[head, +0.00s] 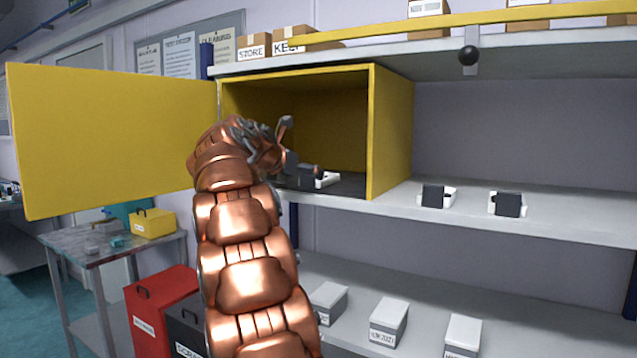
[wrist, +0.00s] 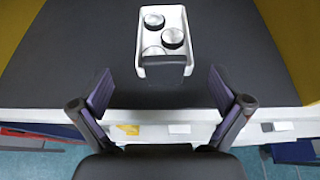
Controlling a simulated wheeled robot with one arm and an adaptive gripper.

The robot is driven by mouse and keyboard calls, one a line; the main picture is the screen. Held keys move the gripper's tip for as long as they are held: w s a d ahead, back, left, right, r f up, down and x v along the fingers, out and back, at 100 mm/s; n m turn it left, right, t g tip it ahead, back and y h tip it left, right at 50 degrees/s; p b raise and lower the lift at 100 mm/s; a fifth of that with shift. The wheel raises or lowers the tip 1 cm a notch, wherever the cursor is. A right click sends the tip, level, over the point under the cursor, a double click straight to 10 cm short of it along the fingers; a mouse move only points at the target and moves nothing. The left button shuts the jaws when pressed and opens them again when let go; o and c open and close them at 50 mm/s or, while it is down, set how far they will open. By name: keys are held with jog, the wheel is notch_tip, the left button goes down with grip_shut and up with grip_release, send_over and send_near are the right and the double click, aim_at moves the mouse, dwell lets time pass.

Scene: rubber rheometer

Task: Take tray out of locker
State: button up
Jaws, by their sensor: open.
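The yellow locker (head: 392,130) stands on a shelf with its door (head: 110,140) swung wide open to the left. A white tray (wrist: 143,25) with a dark grey handle block (wrist: 165,70) at its near end lies on the locker's dark floor. It holds several round metal-topped pieces. In the head view the tray (head: 328,180) shows only in part behind my arm. My gripper (wrist: 163,92) is open and empty at the locker's mouth, with its fingers on either side of the handle's near end, apart from it. It also shows in the head view (head: 300,150).
Two similar white trays with dark handles, one left (head: 436,196) and one right (head: 507,204), stand on the shelf right of the locker. White boxes (head: 388,320) sit on the lower shelf. A side table (head: 85,240) carries a yellow box (head: 153,223). The shelf between locker and trays is clear.

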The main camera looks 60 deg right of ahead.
jog(key=shift+s+d+r+p+x, duration=0.1)
jog(key=shift+r+p+x, duration=0.1)
jog(key=shift+x, duration=1)
jog(key=shift+s+d+r+p+x, duration=0.1)
jog(key=shift+r+p+x, duration=0.1)
jog(key=shift+x, duration=1.05)
jog(key=shift+s+d+r+p+x, duration=0.1)
jog(key=shift+r+p+x, duration=0.1)
jog(key=shift+x, duration=1)
jog(key=c, duration=1.3)
